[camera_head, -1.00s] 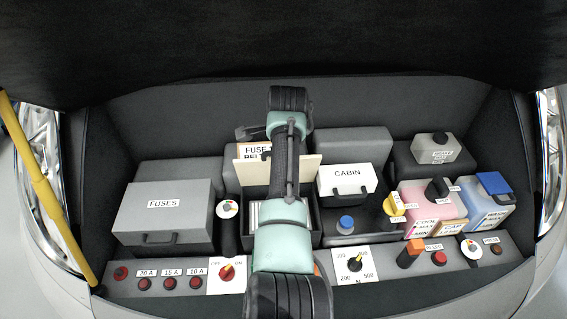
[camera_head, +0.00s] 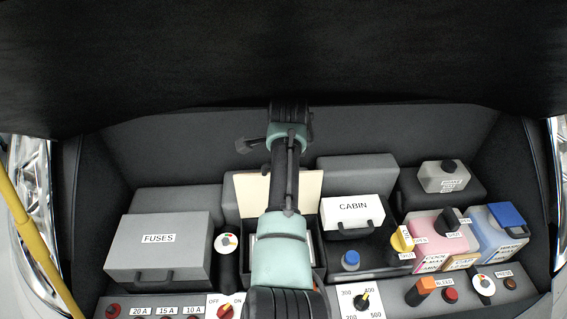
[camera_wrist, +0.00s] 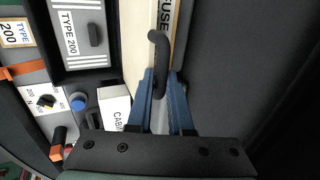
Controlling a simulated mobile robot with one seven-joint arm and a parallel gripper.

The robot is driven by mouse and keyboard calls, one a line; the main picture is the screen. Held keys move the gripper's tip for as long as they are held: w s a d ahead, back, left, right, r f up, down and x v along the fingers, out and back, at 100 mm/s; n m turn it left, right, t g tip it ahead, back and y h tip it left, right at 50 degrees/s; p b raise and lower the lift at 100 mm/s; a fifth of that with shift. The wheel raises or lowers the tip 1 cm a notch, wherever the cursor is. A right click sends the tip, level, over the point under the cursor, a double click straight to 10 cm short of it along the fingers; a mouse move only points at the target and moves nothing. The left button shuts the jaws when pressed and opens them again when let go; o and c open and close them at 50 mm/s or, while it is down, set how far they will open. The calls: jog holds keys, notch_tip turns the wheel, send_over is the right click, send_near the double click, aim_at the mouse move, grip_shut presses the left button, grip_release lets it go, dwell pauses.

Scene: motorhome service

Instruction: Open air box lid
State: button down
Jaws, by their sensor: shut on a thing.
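The air box lid is a beige panel (camera_head: 246,192) standing steeply raised at the back of the dark open air box (camera_head: 322,262). In the wrist view the lid (camera_wrist: 134,45) shows as a pale strip beside the box. My gripper (camera_wrist: 162,80) is shut on a dark hooked handle (camera_wrist: 158,45) at the lid, between its blue fingers. In the head view my arm crosses in front of the lid and box and hides the gripper's fingertips.
A grey FUSES box (camera_head: 155,245) stands left, a white CABIN box (camera_head: 352,212) right. Pink (camera_head: 430,228) and blue (camera_head: 490,240) fluid tanks stand further right. The front panel has a red switch (camera_head: 226,311) and a dial (camera_head: 362,300). The dark hood hangs above.

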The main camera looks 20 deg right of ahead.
jog(key=shift+s+f, duration=0.2)
jog(key=shift+f, duration=0.2)
jog(key=c, duration=0.8)
grip_release()
jog(key=shift+f, duration=0.1)
jog(key=shift+c, duration=0.2)
jog(key=shift+s, duration=0.1)
jog(key=s+a+r+b, duration=0.2)
jog(key=s+r, duration=0.1)
jog(key=s, duration=0.3)
jog(key=s+a+r+b, duration=0.2)
jog(key=s+b, duration=0.1)
jog(key=s, duration=0.4)
jog(key=shift+r, duration=0.4)
jog(key=shift+d, duration=0.1)
